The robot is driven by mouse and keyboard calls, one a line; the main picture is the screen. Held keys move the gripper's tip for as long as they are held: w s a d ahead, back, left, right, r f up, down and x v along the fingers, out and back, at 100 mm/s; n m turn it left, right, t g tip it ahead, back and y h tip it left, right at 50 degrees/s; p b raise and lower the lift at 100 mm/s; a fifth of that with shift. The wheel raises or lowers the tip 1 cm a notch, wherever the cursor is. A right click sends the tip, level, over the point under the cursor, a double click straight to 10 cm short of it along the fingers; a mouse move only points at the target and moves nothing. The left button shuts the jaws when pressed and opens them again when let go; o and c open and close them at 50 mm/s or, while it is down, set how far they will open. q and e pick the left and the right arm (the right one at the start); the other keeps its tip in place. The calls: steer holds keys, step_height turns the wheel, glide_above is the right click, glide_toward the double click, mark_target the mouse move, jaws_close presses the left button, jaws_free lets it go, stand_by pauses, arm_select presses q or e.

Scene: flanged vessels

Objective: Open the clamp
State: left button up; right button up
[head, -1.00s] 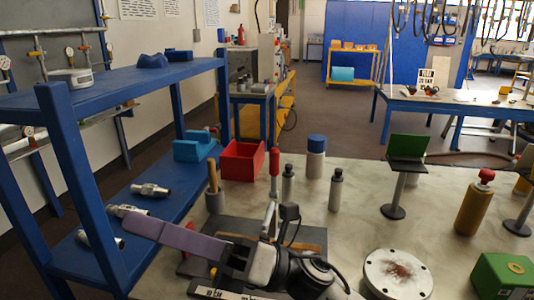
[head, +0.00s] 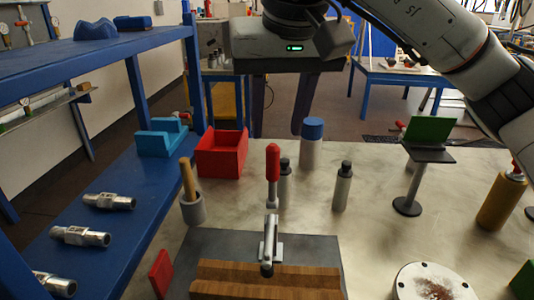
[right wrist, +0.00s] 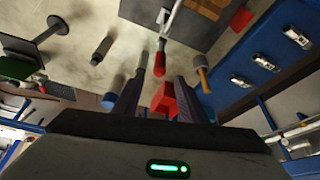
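The toggle clamp (head: 270,243) stands on a dark grey plate (head: 205,246). Its red handle (head: 272,162) points upright in the head view. In the right wrist view the red handle (right wrist: 160,60) shows just beyond the space between the fingertips. My right gripper (head: 280,118) hangs above and behind the handle in the head view, fingers pointing down. Its dark purple fingers (right wrist: 160,85) are spread apart with nothing held between them. The handle and the fingers look apart. My left gripper is not in view.
Wooden blocks (head: 235,275) lie before the clamp. A red bin (head: 222,152), a cup with a wooden-handled tool (head: 193,208), dark bottles (head: 342,187) and a blue-capped container (head: 311,145) stand around it. A white flange (head: 410,280) is at right, a blue shelf (head: 95,238) at left.

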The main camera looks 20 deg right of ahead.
mark_target(273, 159)
steer(key=b+x, duration=0.1)
steer(key=x, duration=0.9)
steer(key=shift+c, duration=0.2)
jaws_close()
